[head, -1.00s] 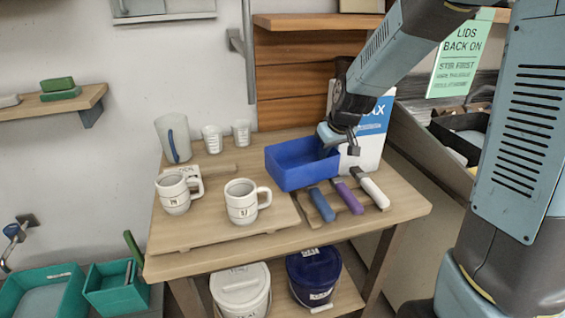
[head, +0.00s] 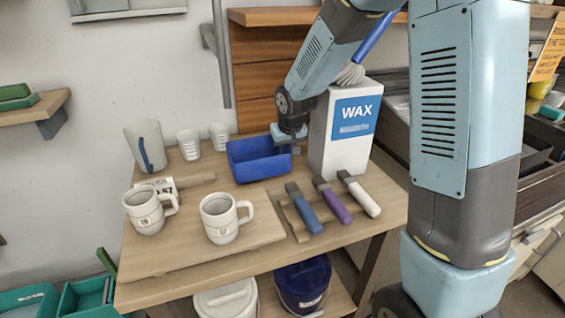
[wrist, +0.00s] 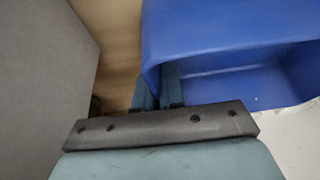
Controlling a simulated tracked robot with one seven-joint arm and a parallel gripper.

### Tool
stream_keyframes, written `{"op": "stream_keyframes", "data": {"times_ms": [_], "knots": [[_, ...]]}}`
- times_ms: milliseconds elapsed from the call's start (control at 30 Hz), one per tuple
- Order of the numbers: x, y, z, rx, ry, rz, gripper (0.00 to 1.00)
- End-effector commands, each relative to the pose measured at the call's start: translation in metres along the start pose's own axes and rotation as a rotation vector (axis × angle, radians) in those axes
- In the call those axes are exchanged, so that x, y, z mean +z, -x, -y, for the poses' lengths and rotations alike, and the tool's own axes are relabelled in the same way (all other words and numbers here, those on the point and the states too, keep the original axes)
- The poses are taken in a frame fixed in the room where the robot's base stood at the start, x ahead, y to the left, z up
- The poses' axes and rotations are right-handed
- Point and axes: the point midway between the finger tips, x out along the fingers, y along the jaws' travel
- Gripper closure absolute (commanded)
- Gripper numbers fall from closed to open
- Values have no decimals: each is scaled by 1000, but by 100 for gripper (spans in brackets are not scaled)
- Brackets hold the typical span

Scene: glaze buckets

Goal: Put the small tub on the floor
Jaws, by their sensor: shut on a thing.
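The small blue tub (head: 250,165) is upright at the back of the wooden table, left of the wax box. My gripper (head: 290,137) reaches down to the tub's right end. In the wrist view my gripper (wrist: 160,85) is shut on the wall of the blue tub (wrist: 215,30), near a corner. The part of the tub's inside that shows is empty. I cannot tell whether the tub's bottom touches the table (head: 200,262).
The white wax box (head: 340,155) stands close right of the tub. Two mugs (head: 148,210) (head: 222,218), several cups and three handled tools (head: 332,203) share the table. Lidded buckets (head: 302,285) stand beneath it. Green tubs (head: 30,300) are at lower left.

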Motion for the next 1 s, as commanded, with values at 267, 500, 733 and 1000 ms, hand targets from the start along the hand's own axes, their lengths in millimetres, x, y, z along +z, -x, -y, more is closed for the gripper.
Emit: {"op": "stream_keyframes", "data": {"times_ms": [267,500,733,1000], "knots": [[10,-21,1,-1,1,3,100],[16,-39,1,-1,1,-1,100],[16,-39,1,-1,2,0,100],[16,-39,2,-1,3,0,69]]}}
